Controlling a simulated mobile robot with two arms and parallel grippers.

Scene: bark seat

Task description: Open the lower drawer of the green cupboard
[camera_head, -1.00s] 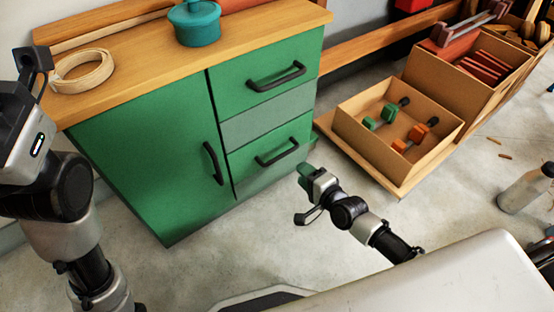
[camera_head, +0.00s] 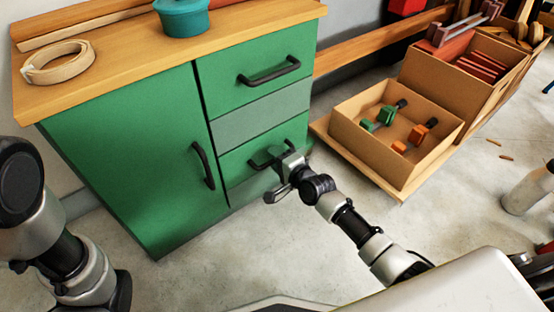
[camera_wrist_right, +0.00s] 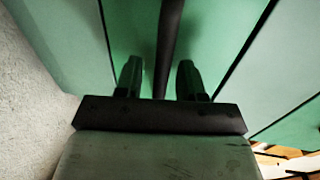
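The green cupboard (camera_head: 130,165) stands at the left, with a door on its left side and drawer fronts on its right. The lower drawer (camera_head: 238,168) looks flush with the front. Its black bar handle (camera_head: 258,163) is partly hidden by my right gripper (camera_head: 280,160), which is at the handle's right part. In the right wrist view, the dark handle (camera_wrist_right: 169,45) runs between the two fingers of my right gripper (camera_wrist_right: 159,75). The fingers are apart, with gaps beside the bar. My left arm shows at the left edge, but its gripper is out of view.
The upper drawer handle (camera_head: 269,71) and door handle (camera_head: 203,165) also stick out. A teal pot (camera_head: 183,18) and a ring (camera_head: 57,63) sit on the wooden top. An open box with dumbbells (camera_head: 395,140) stands to the right. Grey floor is free before the cupboard.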

